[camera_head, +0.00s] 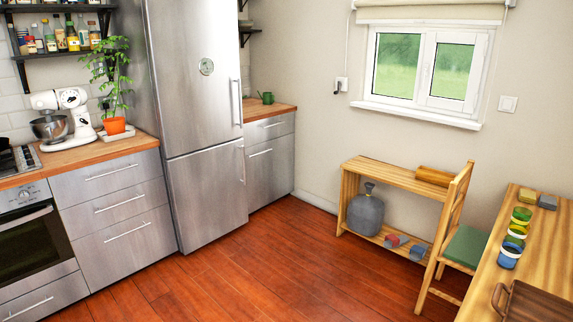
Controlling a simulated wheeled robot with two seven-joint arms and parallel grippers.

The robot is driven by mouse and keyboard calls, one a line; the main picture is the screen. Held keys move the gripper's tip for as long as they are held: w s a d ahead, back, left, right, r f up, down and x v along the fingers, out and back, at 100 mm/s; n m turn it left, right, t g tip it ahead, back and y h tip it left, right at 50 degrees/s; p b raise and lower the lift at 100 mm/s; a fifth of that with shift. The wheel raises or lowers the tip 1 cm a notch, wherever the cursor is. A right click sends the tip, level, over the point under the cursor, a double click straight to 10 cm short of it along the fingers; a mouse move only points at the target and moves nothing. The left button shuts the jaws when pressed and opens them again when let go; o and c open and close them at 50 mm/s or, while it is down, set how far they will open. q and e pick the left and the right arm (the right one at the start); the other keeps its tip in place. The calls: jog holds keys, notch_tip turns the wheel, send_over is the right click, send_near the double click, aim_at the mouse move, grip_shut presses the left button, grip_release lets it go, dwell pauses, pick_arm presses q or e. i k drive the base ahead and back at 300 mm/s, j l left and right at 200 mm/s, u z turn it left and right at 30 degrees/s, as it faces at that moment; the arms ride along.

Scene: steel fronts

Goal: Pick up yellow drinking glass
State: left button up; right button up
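A row of small coloured containers stands on the wooden table (478,300) at the right. No other yellow glass is visible. Neither of my grippers is in view.
A brown tray (540,302) with a handle lies on the table's near end. Two small blocks (527,196) (548,202) lie at its far end. A chair with a green seat (466,246) stands at its left side. The wooden floor (260,275) is clear in the middle.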

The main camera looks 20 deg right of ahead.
aim_at(516, 235)
jog(key=i+z, duration=0.25)
jog(key=i, duration=0.2)
jog(key=i+z, duration=0.2)
jog(key=i, duration=0.25)
jog(key=i+j+z, duration=0.25)
jog(key=i, duration=0.2)
jog(key=i+z, duration=0.25)
jog(key=z, duration=0.2)
jog(key=i+j+z, duration=0.2)
jog(key=z, duration=0.3)
jog(key=i+j+z, duration=0.3)
jog(key=z, duration=0.15)
jog(key=i+j+z, duration=0.15)
jog(key=z, duration=0.25)
jog(key=i+j+z, duration=0.2)
jog(key=z, duration=0.2)
jog(key=i+j+z, duration=0.15)
jog(key=j+z, duration=0.25)
jog(key=i+j+z, duration=0.15)
jog(key=z, duration=0.25)
